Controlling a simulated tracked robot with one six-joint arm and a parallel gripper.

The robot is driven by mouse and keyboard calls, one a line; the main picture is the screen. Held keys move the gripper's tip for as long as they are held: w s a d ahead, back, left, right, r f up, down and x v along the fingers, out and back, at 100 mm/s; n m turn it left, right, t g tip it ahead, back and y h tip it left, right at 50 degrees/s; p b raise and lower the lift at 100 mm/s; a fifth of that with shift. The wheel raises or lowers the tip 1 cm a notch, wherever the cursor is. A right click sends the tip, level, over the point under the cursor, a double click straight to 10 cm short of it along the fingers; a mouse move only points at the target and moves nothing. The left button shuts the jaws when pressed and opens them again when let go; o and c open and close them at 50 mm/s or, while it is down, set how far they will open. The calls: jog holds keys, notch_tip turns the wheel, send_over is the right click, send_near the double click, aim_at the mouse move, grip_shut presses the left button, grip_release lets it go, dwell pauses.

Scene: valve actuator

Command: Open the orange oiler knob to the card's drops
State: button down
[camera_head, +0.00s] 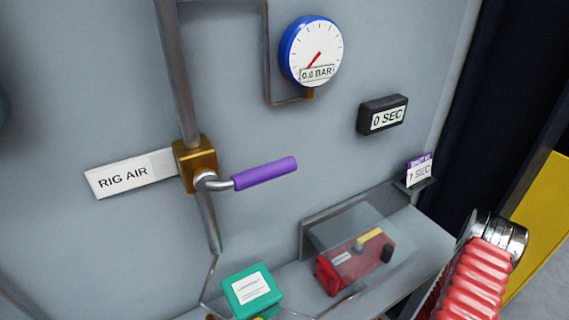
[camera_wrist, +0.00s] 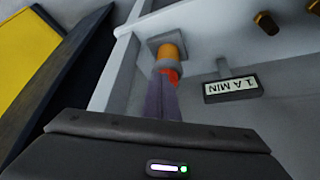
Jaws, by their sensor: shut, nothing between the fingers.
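In the wrist view, an orange knob (camera_wrist: 171,73) shows just beyond my gripper (camera_wrist: 161,82), below a wider orange and grey fitting (camera_wrist: 170,48) on a square plate. My gripper's fingers are shut and empty, with the tips at or very close to the knob. The fingers cover part of the knob, and I cannot tell whether they touch it. A small sign (camera_wrist: 231,87) to the right shows upside down, with lettering that includes MIN; its number is hard to read. The knob and my gripper are not clearly seen in the head view.
In the head view, a purple lever (camera_head: 265,173) is on the RIG AIR valve. The gauge (camera_head: 311,50) reads 0.0 BAR and the timer (camera_head: 383,116) 0 SEC. A purple-topped card (camera_head: 420,171) reads 7 SEC. A red device (camera_head: 355,263) sits under a clear cover beside a green box (camera_head: 252,288).

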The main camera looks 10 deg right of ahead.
jog(key=shift+f, duration=1.15)
jog(key=shift+w, duration=0.1)
jog(key=shift+a, duration=0.75)
jog(key=shift+w+a, duration=0.25)
jog(key=shift+a, duration=0.6)
dwell(0.3)
jog(key=shift+s, duration=0.1)
jog(key=shift+s+a, duration=0.2)
jog(key=shift+s, duration=0.1)
dwell(0.4)
